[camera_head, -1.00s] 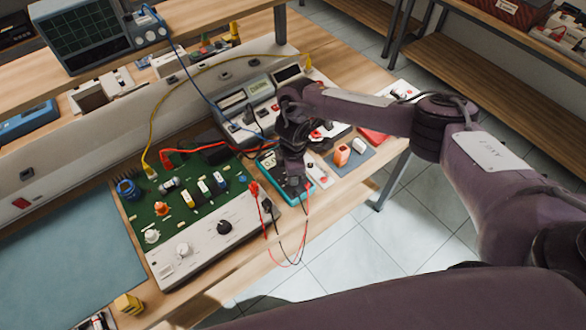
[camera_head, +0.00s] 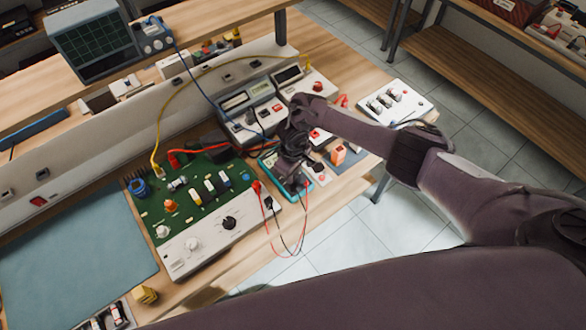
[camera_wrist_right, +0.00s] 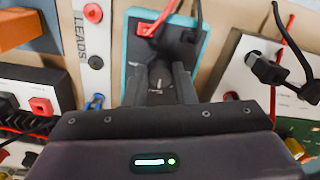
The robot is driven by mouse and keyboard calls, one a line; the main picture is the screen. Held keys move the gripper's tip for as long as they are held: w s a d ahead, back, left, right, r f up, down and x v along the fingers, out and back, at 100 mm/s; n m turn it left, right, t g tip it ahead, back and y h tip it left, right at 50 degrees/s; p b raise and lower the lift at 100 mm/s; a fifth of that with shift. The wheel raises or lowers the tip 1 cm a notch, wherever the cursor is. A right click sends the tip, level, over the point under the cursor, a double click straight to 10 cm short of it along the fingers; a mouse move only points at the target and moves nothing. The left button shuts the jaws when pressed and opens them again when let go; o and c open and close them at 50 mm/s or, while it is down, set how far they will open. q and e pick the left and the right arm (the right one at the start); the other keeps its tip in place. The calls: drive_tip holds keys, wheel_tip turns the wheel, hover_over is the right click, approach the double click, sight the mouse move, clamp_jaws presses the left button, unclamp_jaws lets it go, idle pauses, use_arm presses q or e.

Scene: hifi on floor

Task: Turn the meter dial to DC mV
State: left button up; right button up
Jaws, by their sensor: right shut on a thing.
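The teal-edged meter (camera_head: 267,162) lies on the workbench, right of the green circuit board, mostly hidden by my right arm in the head view. In the right wrist view the meter (camera_wrist_right: 131,50) shows its dark face, with red and black lead plugs at its far end. My right gripper (camera_head: 293,182) points down over the meter. Its fingers (camera_wrist_right: 160,90) are shut on the dark dial (camera_wrist_right: 160,74). The dial's markings and pointed setting are too small to read. My left gripper is not in view.
The green board (camera_head: 188,200) with a white knob panel is left of the meter. Red and black leads (camera_head: 287,240) hang over the bench's front edge. Bench instruments (camera_head: 248,110) stand behind. A white switch box (camera_head: 393,101) is at the right. A LEADS strip (camera_wrist_right: 92,50) lies beside the meter.

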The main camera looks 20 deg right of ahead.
drive_tip(key=shift+w+a+r+m, duration=0.1)
drive_tip(key=shift+m, duration=0.4)
drive_tip(key=o, duration=1)
drive_tip(key=shift+r, duration=0.5)
wheel_tip(320, 180, up, 7)
drive_tip(key=shift+f, duration=0.15)
